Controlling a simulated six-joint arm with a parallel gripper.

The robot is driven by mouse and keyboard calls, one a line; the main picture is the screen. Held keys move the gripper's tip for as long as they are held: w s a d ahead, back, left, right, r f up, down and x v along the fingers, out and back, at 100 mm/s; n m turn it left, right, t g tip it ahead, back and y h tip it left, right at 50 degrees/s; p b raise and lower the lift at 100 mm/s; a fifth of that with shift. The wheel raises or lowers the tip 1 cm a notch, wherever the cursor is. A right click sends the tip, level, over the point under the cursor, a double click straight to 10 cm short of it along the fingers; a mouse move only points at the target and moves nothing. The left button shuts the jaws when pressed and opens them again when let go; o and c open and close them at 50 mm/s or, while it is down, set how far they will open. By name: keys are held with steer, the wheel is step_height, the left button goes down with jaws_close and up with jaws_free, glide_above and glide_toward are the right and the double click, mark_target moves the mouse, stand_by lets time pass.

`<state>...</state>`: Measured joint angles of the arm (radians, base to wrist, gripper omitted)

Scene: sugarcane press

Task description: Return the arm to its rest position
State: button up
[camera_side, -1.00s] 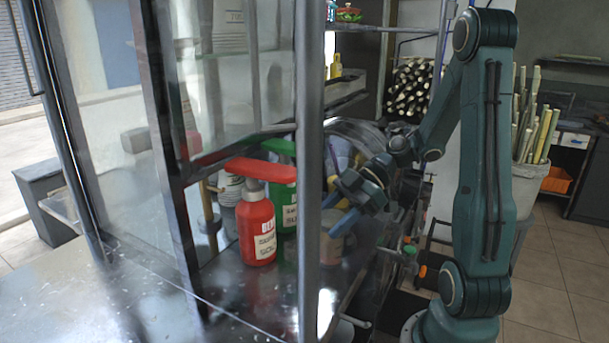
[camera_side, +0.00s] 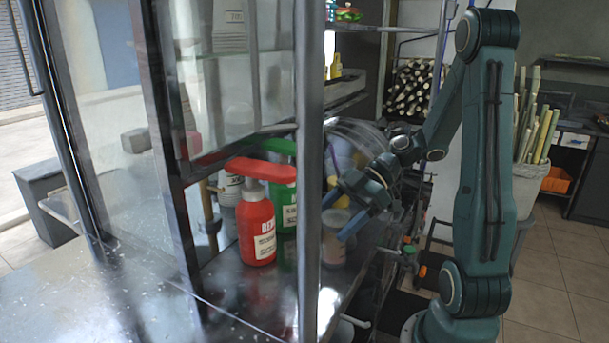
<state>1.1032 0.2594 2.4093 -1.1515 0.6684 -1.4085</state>
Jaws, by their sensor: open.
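My gripper (camera_side: 342,212) has blue fingers that are spread apart, with nothing visible between them. A small, brownish see-through cup (camera_side: 334,246) stands upright on the dark counter just below the fingers. One finger overlaps the cup's upper edge in the picture, and I cannot tell whether they touch. My arm reaches in from the right, folded at the elbow.
A red pump bottle (camera_side: 257,228) and a green bottle (camera_side: 284,213) stand left of the post (camera_side: 310,170). A rounded clear cover (camera_side: 355,133) is behind my gripper. Cane stalks stand in a bin (camera_side: 528,185) at the right.

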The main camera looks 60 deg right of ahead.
steer(key=shift+s+f+n+g+h, duration=0.15)
steer(key=shift+n+g+h, duration=0.25)
steer(key=shift+g, duration=0.2)
steer(key=shift+s+d+n+g+h, duration=0.15)
steer(key=shift+d+n+g+h, duration=0.15)
steer(key=shift+g+h, duration=0.35)
steer(key=shift+s+d+r+n+g+h, duration=0.25)
steer(key=shift+d+r+g+h, duration=0.2)
steer(key=shift+g+h, duration=0.35)
steer(key=shift+d+r+g+h, duration=0.2)
steer(key=shift+r+h, duration=0.25)
steer(key=shift+r, duration=0.05)
steer(key=shift+d+r+g+h, duration=0.15)
steer(key=shift+r+h, duration=0.25)
steer(key=shift+r, duration=0.1)
steer(key=s+a+r+m+t+h, duration=0.3)
steer(key=s+a+m, duration=0.4)
steer(key=a+m, duration=0.3)
step_height(320, 180, up, 3)
steer(key=m+t, duration=0.1)
steer(key=m, duration=0.2)
steer(key=shift+s+a+h, duration=0.2)
steer(key=shift+s+h, duration=0.05)
steer(key=shift+h, duration=0.15)
